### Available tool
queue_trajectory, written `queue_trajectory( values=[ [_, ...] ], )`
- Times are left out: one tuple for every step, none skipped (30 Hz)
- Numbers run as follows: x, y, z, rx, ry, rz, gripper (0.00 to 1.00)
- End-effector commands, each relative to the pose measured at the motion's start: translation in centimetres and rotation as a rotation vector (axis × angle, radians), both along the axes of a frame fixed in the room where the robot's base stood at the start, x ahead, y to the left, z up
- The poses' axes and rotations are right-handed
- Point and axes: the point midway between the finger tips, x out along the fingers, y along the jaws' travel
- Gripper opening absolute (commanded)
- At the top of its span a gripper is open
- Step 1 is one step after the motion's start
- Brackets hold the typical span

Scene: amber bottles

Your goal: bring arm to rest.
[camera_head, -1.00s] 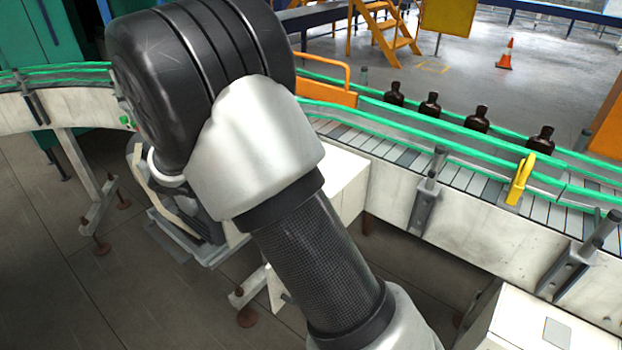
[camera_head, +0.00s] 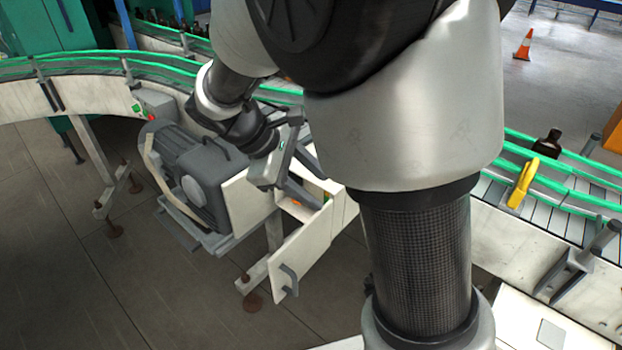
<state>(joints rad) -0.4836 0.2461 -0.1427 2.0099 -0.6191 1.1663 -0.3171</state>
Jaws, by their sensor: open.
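My arm fills the middle of the head view, its large dark and silver links close to the camera. My gripper (camera_head: 314,180) shows left of the big link, at the end of the dark forearm. It points right and down, over the white box (camera_head: 247,209) beside the conveyor. Its fingers look apart, with nothing seen between them. The big link hides part of the box and the space beyond the fingertips. I cannot tell whether the fingers touch the box.
A white panel with a grey handle (camera_head: 290,280) hangs open at the box front. A grey motor (camera_head: 190,180) stands left. The green-railed conveyor (camera_head: 60,68) runs behind, with an amber bottle (camera_head: 548,143) and yellow clamp (camera_head: 522,184) at right. Floor is clear lower left.

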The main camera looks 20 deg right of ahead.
Motion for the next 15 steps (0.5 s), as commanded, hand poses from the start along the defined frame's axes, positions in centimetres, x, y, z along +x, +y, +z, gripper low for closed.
queue_trajectory(
  values=[
    [0.0, 0.0, 0.0, 0.000, 0.000, 0.000, 0.44],
    [0.0, 0.0, 0.0, 0.000, 0.001, 0.001, 0.44],
    [0.0, 0.0, 0.0, -0.001, 0.001, 0.000, 0.44],
    [0.0, 0.0, 0.0, -0.001, 0.001, 0.000, 0.44],
    [0.0, 0.0, 0.1, 0.000, -0.001, -0.001, 0.44],
    [-0.1, -0.1, 0.3, 0.007, -0.006, -0.007, 0.44],
    [-0.3, -0.1, 0.5, 0.017, -0.012, -0.015, 0.44],
    [-0.5, -0.3, 0.9, 0.030, -0.022, -0.028, 0.44],
    [-1.0, -0.5, 1.6, 0.057, -0.041, -0.054, 0.44],
    [-1.5, -0.6, 2.2, 0.084, -0.059, -0.078, 0.44],
    [-2.1, -0.8, 3.0, 0.115, -0.081, -0.108, 0.44],
    [-3.0, -1.0, 4.1, 0.165, -0.119, -0.155, 0.44],
    [-3.9, -1.2, 5.0, 0.206, -0.149, -0.195, 0.44],
    [-4.7, -1.3, 5.9, 0.250, -0.183, -0.238, 0.44],
    [-5.9, -1.4, 7.1, 0.310, -0.229, -0.295, 0.44]
  ],
)
